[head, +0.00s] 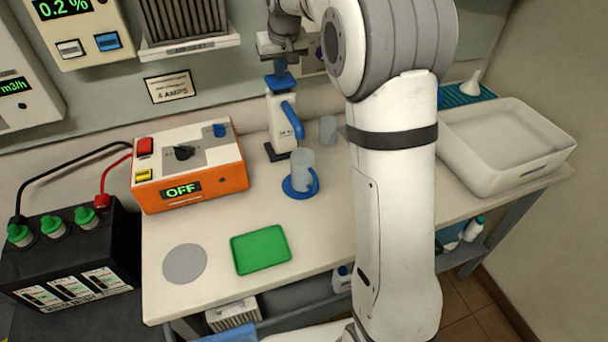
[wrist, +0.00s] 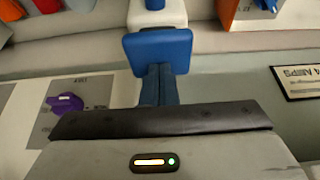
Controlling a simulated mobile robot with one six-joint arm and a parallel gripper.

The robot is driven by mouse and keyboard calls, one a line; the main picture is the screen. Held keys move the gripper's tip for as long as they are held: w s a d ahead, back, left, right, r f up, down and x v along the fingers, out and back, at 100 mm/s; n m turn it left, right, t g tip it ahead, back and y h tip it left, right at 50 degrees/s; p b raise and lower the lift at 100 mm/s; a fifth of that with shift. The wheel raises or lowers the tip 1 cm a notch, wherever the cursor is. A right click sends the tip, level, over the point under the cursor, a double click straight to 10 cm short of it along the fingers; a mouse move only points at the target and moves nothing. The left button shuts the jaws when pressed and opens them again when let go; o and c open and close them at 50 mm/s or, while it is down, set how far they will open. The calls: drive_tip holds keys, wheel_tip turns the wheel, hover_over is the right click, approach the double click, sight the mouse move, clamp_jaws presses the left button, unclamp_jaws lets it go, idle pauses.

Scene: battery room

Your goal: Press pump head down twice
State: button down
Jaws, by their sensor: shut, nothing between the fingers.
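The white pump bottle (head: 282,122) stands upright on a dark pad at the back of the bench. Its flat blue pump head (head: 281,83) is on top, and a blue curved part runs down its right side. My gripper (head: 281,68) is directly above the pump head, pointing down, with its fingers shut and empty. In the wrist view the pump head (wrist: 157,45) lies right at the tips of my closed blue fingers (wrist: 158,72). I cannot tell whether they touch it. A grey-blue cup (head: 302,165) stands on a blue round base in front of the bottle.
An orange power unit (head: 190,192) reading OFF stands left of the bottle. A small grey cup (head: 328,130) is just right of it. A green tray (head: 261,250) and grey disc (head: 185,264) lie in front. A white basin (head: 510,165) is at right.

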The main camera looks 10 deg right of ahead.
drive_tip(key=shift+f+b, duration=0.3)
drive_tip(key=shift+f, duration=0.35)
drive_tip(key=shift+r, duration=0.1)
drive_tip(key=shift+r+p, duration=2.1)
drive_tip(key=shift+r, duration=0.55)
wheel_tip(320, 180, up, 6)
drive_tip(key=p, duration=0.4)
drive_tip(key=shift+p, duration=0.35)
